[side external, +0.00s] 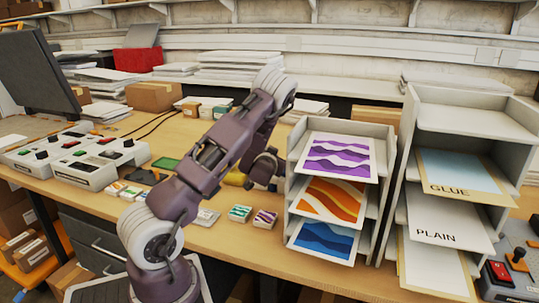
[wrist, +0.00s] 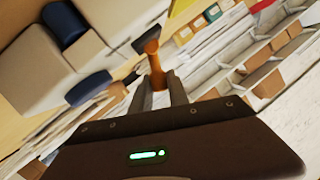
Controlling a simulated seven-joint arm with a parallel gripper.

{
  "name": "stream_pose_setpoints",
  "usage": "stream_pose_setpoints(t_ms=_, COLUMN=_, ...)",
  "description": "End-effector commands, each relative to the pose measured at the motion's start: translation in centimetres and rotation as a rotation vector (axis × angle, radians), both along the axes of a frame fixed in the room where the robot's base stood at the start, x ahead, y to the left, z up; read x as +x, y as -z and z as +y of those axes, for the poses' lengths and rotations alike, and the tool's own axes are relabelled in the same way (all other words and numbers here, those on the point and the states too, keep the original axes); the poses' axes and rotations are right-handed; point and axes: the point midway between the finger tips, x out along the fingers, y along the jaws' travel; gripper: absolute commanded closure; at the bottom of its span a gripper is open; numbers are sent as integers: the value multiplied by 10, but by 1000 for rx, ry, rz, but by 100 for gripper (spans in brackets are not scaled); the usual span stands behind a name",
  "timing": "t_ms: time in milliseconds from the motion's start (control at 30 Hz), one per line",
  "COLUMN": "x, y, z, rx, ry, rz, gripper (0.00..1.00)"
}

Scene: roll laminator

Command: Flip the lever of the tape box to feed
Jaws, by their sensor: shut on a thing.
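My gripper (side external: 264,168) is over the bench, left of the paper trays, partly hidden by my arm in the side view. In the wrist view my gripper (wrist: 158,88) is shut on an orange stem with a dark, wide head (wrist: 148,42). I cannot tell whether this is a loose tool or a lever. White control boxes (side external: 113,163) with coloured knobs stand at the left of the bench in the side view. I cannot tell which is the tape box.
A paper rack (side external: 285,218) with patterned sheets stands just right of my gripper. A second rack (side external: 387,235) holds sheets marked GLUE and PLAIN. Small card stacks (side external: 240,213) lie at the front edge. Cardboard boxes (side external: 153,96) and paper piles line the back.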

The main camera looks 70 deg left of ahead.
Motion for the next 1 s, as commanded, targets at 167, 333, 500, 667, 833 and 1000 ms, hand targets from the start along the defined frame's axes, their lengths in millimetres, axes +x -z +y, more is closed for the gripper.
stream_pose_setpoints(t_ms=167, x=0, y=1, z=-1, rx=-2, ry=1, rz=2, gripper=64)
stream_pose_setpoints(t_ms=333, x=0, y=1, z=0, rx=-2, ry=1, rz=1, gripper=57)
stream_pose_setpoints(t_ms=500, x=-1, y=0, z=-2, rx=-2, ry=1, rz=1, gripper=57)
stream_pose_setpoints(t_ms=667, x=-13, y=-6, z=-25, rx=-4, ry=1, rz=2, gripper=57)
stream_pose_setpoints(t_ms=833, x=-28, y=-13, z=-52, rx=-2, ry=2, rz=2, gripper=57)
stream_pose_setpoints(t_ms=1000, x=-34, y=-15, z=-61, rx=-1, ry=0, rz=2, gripper=57)
